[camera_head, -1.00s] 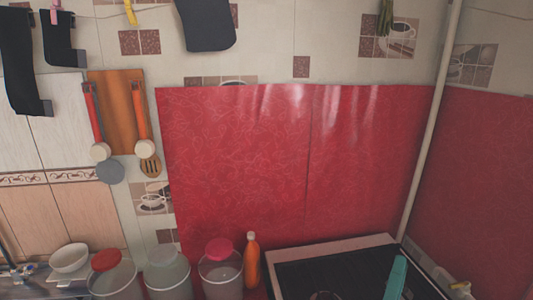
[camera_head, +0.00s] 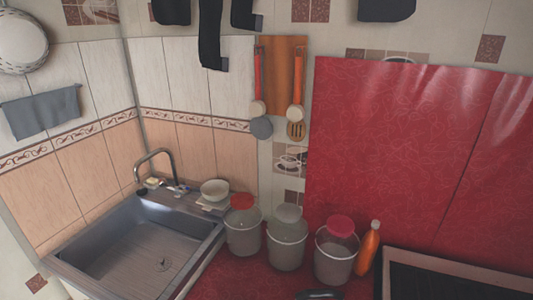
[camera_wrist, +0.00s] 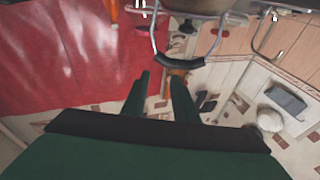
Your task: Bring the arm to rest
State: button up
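My gripper (camera_wrist: 162,74) shows in the wrist view as two dark fingers reaching up from a green body (camera_wrist: 150,155). The fingers stand apart with nothing seen held between them. A black curved handle grip (camera_wrist: 180,61) on a wire bail lies just beyond the fingertips in the picture; I cannot tell how far away it is. My gripper is not made out in the head view. A dark curved piece (camera_head: 318,294) shows at the bottom edge there.
Several lidded buckets, one red-lidded (camera_head: 242,232) and another (camera_head: 336,252), stand on the red counter. An orange bottle (camera_head: 368,250) stands beside them, by the stove (camera_head: 430,275). The sink (camera_head: 130,250) with a faucet (camera_head: 155,160) is at left. A white bowl (camera_head: 215,190) sits behind.

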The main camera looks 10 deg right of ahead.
jog(key=s+a+f+n+g+y, duration=0.1)
jog(key=s+a+f, duration=0.4)
jog(key=a, duration=0.6)
jog(key=s+a+f+n+g+y, duration=0.2)
jog(key=s+a+f, duration=0.4)
jog(key=s+a, duration=0.4)
jog(key=shift+s+a+f+g+y, duration=0.2)
jog(key=shift+s+a+g+y, duration=0.1)
jog(key=shift+a+g+y, duration=0.7)
jog(key=shift+a, duration=0.15)
